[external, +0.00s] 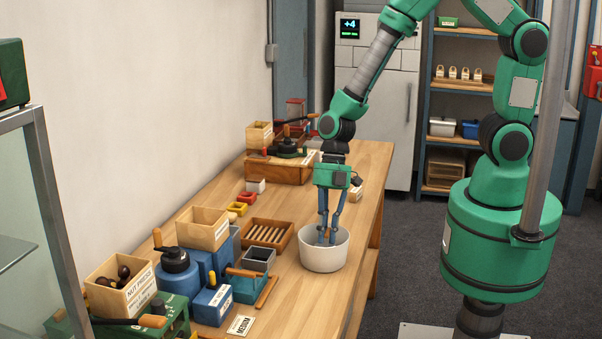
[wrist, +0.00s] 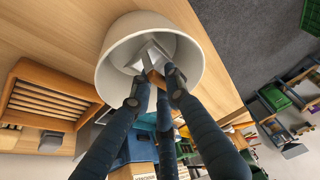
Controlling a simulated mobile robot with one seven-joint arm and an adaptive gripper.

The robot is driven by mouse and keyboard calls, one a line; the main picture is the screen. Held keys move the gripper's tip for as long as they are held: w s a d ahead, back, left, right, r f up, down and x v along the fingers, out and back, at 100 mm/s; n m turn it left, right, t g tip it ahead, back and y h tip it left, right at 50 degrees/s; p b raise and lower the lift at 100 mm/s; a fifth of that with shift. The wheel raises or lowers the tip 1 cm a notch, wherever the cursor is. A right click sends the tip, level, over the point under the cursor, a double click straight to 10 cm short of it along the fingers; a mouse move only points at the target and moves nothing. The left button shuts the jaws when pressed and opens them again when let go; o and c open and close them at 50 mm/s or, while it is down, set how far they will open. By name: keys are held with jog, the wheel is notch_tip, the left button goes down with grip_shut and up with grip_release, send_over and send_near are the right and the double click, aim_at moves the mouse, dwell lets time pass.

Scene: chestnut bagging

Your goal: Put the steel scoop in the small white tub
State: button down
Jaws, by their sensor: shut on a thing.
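The small white tub (external: 322,259) stands upright on the wooden bench near its right edge. My gripper (external: 328,237) points down into the tub's mouth, with its fingertips at or below the rim. In the wrist view, my gripper (wrist: 155,87) is shut on the steel scoop (wrist: 149,53), near a brown part that looks like its handle. The scoop's shiny metal end is inside the white tub (wrist: 112,73), over its floor. I cannot tell if it touches the floor. In the external view the tub wall and fingers mostly hide the scoop.
A slatted wooden tray (external: 268,233) lies just left of the tub. Blue machines (external: 212,304) and a wooden box with chestnuts (external: 121,288) stand at the front left. A wooden crate with a black device (external: 281,168) is farther back. The bench strip behind the tub is fairly clear.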

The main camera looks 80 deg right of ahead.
jog(key=shift+f, duration=0.9)
jog(key=shift+f+b, duration=0.15)
jog(key=shift+b, duration=0.15)
jog(key=c, duration=1.7)
grip_release()
jog(key=shift+r+p, duration=0.3)
jog(key=shift+r, duration=0.1)
jog(key=v, duration=1.1)
jog(key=shift+d+r+p, duration=0.15)
jog(key=shift+r+p, duration=0.1)
jog(key=shift+p, duration=0.15)
